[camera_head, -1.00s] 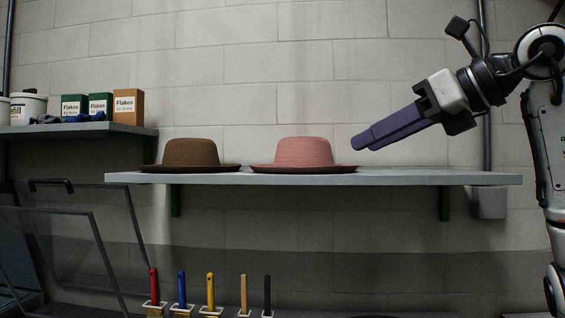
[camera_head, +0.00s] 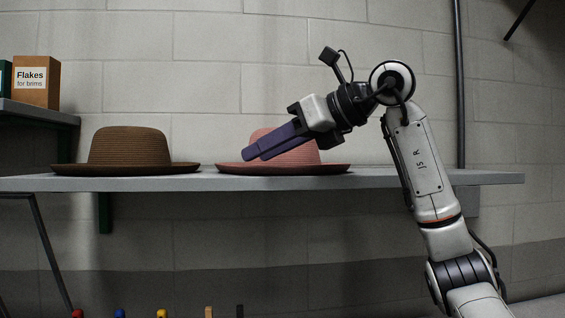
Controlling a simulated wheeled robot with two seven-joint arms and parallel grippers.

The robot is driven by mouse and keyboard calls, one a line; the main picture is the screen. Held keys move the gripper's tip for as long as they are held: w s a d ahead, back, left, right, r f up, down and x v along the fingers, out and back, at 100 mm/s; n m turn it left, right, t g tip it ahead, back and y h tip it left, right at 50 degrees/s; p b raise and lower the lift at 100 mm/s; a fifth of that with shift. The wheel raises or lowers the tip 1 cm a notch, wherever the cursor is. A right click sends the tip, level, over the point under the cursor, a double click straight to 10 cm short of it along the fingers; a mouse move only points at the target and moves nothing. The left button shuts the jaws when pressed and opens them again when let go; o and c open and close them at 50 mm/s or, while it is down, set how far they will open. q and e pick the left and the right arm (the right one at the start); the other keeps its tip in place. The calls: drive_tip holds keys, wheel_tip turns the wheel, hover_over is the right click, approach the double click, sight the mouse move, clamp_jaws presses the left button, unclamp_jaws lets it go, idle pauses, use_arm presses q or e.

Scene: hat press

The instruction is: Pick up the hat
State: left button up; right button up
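A pink hat (camera_head: 310,157) with a dark underside to its brim sits brim-down on the grey shelf (camera_head: 400,178). A brown hat (camera_head: 128,148) sits brim-down to its left, with a gap between the brims. My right gripper (camera_head: 253,154) reaches in from the right, its purple fingers pointing left and slightly down. My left gripper is out of view.
A brown Flakes box (camera_head: 37,82) stands on a higher side shelf (camera_head: 40,113) at the left. Several coloured handle tops show along the bottom edge. The grey shelf is bare to the right of the pink hat, behind my arm.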

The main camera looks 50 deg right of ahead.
drive_tip(key=x, duration=0.4)
drive_tip(key=shift+w, duration=0.2)
clamp_jaws()
